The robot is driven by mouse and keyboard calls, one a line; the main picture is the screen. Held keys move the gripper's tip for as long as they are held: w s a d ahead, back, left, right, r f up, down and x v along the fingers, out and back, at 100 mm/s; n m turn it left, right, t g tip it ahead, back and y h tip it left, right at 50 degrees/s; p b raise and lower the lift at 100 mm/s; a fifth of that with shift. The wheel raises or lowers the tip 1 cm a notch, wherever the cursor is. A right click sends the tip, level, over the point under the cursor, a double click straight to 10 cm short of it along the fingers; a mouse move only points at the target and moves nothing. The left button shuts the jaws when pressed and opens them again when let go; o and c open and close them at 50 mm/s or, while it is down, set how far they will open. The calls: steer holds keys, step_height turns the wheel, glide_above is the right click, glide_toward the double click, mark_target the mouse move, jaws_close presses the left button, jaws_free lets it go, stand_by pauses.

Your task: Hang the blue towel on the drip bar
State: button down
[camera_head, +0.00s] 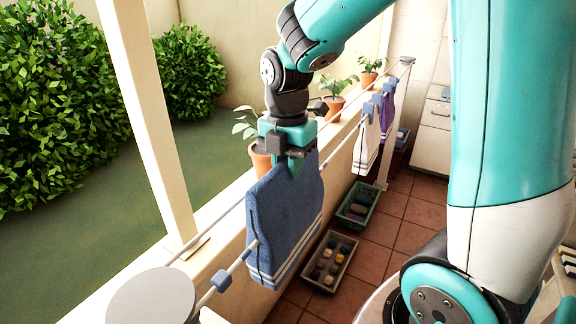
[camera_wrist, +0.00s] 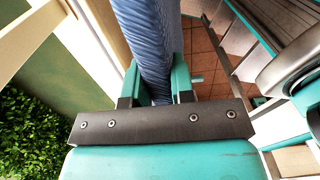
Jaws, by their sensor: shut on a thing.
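The blue towel (camera_head: 282,225), with white stripes near its lower edge, hangs folded below my gripper (camera_head: 290,160). My gripper is shut on the towel's top edge. In the wrist view the towel (camera_wrist: 150,40) runs between the two green fingers (camera_wrist: 160,85). The drip bar (camera_head: 238,263) is a thin pale bar running from the lower left to the far post. It meets the towel's left edge below the top fold and is hidden there. I cannot tell whether it passes between the towel's layers or behind them.
A blue peg (camera_head: 221,281) sits on the near bar. Farther along hang a white cloth (camera_head: 367,142) and a purple cloth (camera_head: 387,112) with blue pegs. Potted plants (camera_head: 333,106) stand on the ledge. A tray (camera_head: 329,262) and a green crate (camera_head: 357,206) lie on the tiled floor.

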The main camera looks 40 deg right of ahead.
step_height(320, 180, up, 6)
steer(key=p, duration=0.4)
step_height(320, 180, up, 12)
steer(key=shift+f, duration=0.2)
stand_by(0.3)
